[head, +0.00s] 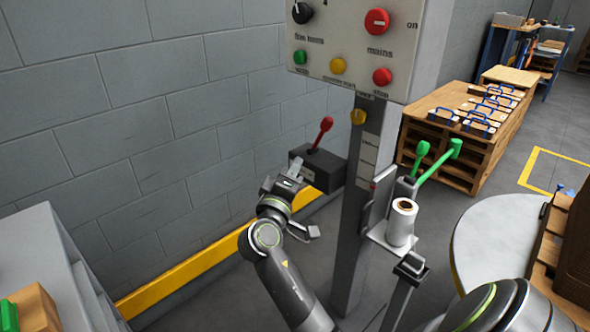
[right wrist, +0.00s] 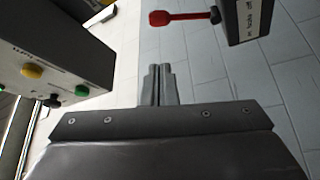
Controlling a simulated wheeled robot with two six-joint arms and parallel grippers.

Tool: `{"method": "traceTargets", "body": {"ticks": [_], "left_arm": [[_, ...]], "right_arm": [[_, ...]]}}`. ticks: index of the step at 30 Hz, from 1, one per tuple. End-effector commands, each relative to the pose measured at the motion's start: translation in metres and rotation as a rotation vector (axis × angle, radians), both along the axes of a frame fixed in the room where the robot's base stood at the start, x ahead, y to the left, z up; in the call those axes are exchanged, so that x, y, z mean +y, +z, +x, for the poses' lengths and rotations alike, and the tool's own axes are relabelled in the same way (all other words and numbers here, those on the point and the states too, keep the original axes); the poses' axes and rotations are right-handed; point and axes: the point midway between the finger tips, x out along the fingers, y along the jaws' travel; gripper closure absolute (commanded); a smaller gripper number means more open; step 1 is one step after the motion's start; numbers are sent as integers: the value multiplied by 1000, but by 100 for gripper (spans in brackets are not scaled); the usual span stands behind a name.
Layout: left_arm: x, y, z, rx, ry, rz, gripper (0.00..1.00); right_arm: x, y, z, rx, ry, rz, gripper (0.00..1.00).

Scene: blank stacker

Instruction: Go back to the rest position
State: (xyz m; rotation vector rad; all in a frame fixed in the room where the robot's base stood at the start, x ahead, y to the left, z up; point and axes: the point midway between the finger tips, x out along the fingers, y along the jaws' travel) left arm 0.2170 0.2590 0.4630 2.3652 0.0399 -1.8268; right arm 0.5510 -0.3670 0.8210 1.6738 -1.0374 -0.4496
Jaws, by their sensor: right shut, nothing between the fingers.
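My right gripper (head: 292,172) is in front of the grey wall, just left of the dark lever box (head: 318,168) on the post. In the right wrist view its two fingers (right wrist: 158,72) are together with nothing between them. The red-knobbed lever (head: 322,132) stands up from that box in the head view. In the right wrist view the red lever (right wrist: 185,16) lies beyond the fingertips, with a visible gap. My left gripper is not in view.
The control panel (head: 350,65) tops the grey post (head: 350,240); it also shows in the right wrist view (right wrist: 45,65). Green-knobbed levers (head: 436,160) and a white roll (head: 402,222) are right of the post. A yellow rail (head: 180,272) runs along the wall. A round table (head: 490,235) stands right.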

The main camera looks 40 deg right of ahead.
Motion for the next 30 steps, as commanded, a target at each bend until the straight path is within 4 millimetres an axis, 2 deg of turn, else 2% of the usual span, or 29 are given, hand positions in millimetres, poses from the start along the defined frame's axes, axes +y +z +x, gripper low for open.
{"method": "traceTargets", "body": {"ticks": [18, 21, 23, 26, 30], "left_arm": [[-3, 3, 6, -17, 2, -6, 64], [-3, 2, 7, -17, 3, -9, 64], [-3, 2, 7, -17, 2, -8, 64], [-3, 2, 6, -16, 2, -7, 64], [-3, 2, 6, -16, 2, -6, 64]], "right_arm": [[0, 0, 1, -1, 2, 0, 100], [-1, -6, -1, 6, 7, 14, 100], [-3, -19, -4, 19, 17, 46, 100], [-8, -60, -15, 66, 46, 159, 100], [-11, -144, -50, 161, 95, 412, 100]]}}
